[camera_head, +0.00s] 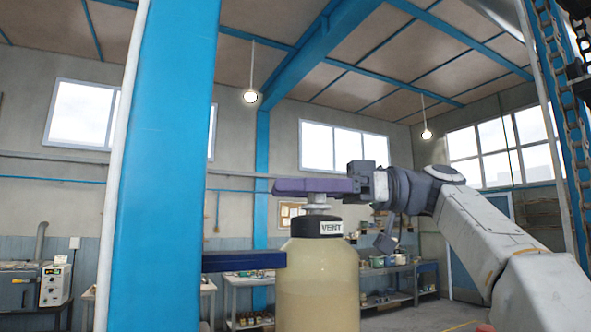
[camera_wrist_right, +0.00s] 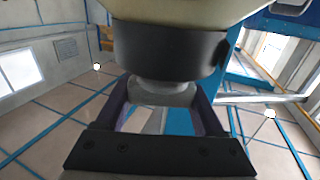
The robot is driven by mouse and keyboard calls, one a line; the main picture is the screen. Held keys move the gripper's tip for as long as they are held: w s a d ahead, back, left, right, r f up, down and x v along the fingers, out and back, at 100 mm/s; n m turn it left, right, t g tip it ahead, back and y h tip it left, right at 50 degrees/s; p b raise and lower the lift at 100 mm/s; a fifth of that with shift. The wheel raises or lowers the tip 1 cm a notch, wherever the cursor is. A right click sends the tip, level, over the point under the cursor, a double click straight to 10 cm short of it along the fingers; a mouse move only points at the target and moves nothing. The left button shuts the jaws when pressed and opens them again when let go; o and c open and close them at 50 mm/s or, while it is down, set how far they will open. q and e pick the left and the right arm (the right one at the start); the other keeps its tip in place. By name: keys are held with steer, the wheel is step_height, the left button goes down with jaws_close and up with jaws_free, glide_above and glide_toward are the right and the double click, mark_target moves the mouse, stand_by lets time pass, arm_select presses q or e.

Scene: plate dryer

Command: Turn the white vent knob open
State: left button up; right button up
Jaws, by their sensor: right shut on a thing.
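The white vent knob (camera_head: 317,203) sits on top of a black cap (camera_head: 309,228) with a "VENT" label (camera_head: 331,228). The cap closes a cream-coloured, upright vessel (camera_head: 318,290). My right gripper (camera_head: 300,187) reaches in from the right with its purple fingers level at the knob. In the right wrist view the knob (camera_wrist_right: 160,92) looks pale grey and lies between the two fingers of my right gripper (camera_wrist_right: 162,98), which is shut on it. The fingers hide the upper part of the knob in the head view. My left gripper is not in view.
A wide blue post (camera_head: 165,170) stands at the left, near the vessel. A dark blue bar (camera_head: 243,261) extends left from the vessel's side. A chain (camera_head: 557,80) hangs at the right. Workbenches (camera_head: 385,270) stand far behind. There is open space above the gripper.

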steer(key=n+g+p, duration=0.2)
steer(key=g+h+p, duration=0.1)
steer(key=g, duration=0.1)
steer(key=shift+s+d+r+n, duration=0.1)
steer(key=shift+s+r+n, duration=0.2)
steer(key=shift+n, duration=0.1)
steer(key=shift+s+f+n+g+h+p, duration=0.2)
steer(key=shift+n+g+h+p, duration=0.3)
steer(key=shift+g, duration=0.3)
steer(key=shift+d, duration=0.1)
steer(key=o, duration=1.4)
